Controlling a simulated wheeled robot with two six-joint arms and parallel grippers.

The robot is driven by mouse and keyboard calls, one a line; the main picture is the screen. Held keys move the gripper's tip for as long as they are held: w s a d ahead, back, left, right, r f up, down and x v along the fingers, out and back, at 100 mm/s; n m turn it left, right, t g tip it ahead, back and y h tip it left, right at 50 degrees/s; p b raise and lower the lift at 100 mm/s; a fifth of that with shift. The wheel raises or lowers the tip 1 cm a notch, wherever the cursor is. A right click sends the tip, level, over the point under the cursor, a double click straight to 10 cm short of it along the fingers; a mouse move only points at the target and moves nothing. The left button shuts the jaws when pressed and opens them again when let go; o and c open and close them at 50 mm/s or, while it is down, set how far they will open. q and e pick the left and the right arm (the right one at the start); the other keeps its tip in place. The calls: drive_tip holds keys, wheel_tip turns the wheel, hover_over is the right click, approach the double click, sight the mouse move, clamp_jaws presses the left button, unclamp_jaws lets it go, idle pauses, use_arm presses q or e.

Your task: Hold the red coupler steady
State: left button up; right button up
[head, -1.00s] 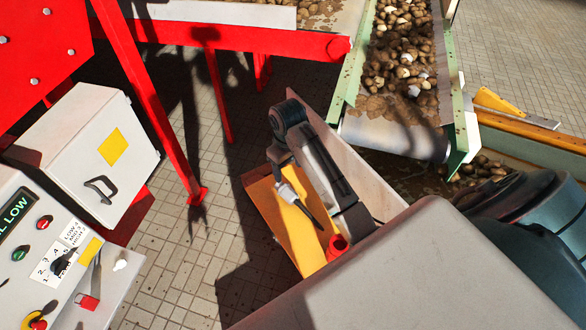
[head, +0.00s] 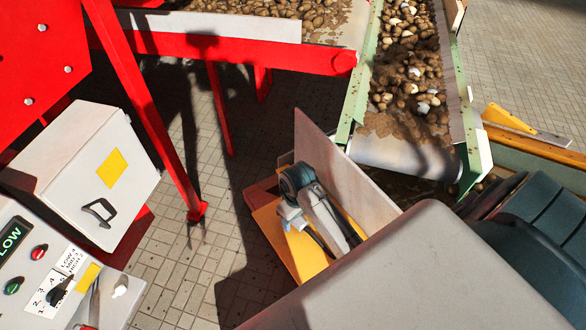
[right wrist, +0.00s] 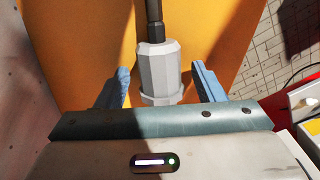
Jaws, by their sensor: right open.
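My right gripper (head: 324,226) is over the yellow panel (head: 281,240) in the head view. In the right wrist view its two blue fingers (right wrist: 160,72) stand open. A pale grey ribbed connector (right wrist: 159,70) with a dark cable (right wrist: 154,20) shows between them, with a gap on each side. Whether it is in line with the fingers in depth I cannot tell. The yellow panel fills the background of the wrist view (right wrist: 215,35). I cannot make out the red coupler in either view now; my own body hides the panel's near end. My left gripper is not in view.
A pale upright plate (head: 345,165) stands close behind my right gripper. A potato conveyor (head: 405,85) is beyond it. A red frame leg (head: 150,110), a grey cabinet (head: 85,155) and a control panel (head: 50,265) are at left. Tiled floor between is clear.

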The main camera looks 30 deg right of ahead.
sight(298, 221)
drive_tip(key=shift+w+d+f, duration=0.1)
drive_tip(key=shift+w+f, duration=0.05)
drive_tip(key=shift+s+r, duration=0.2)
drive_tip(key=shift+s, duration=0.15)
drive_tip(key=shift+c, duration=1.1)
drive_tip(key=shift+s+r, duration=0.15)
drive_tip(key=shift+s, duration=0.1)
drive_tip(key=c, duration=0.7)
drive_tip(key=shift+w, duration=0.1)
drive_tip(key=shift+c, duration=0.9)
drive_tip(key=shift+w, duration=0.1)
drive_tip(key=shift+r, duration=0.35)
wheel_tip(298, 221, up, 2)
drive_tip(key=shift+w+r, duration=0.1)
drive_tip(key=shift+s+a+r, duration=0.15)
drive_tip(key=shift+s+a, duration=0.25)
drive_tip(key=shift+s, duration=0.15)
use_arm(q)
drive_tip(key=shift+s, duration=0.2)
use_arm(e)
drive_tip(key=s+a, duration=0.2)
drive_tip(key=s, duration=0.2)
drive_tip(key=s+a+r, duration=0.1)
drive_tip(key=s+a, duration=0.2)
drive_tip(key=s, duration=0.1)
drive_tip(key=s+a, duration=0.2)
drive_tip(key=s, duration=0.3)
drive_tip(key=shift+a+r, duration=0.15)
drive_tip(key=shift+r, duration=0.15)
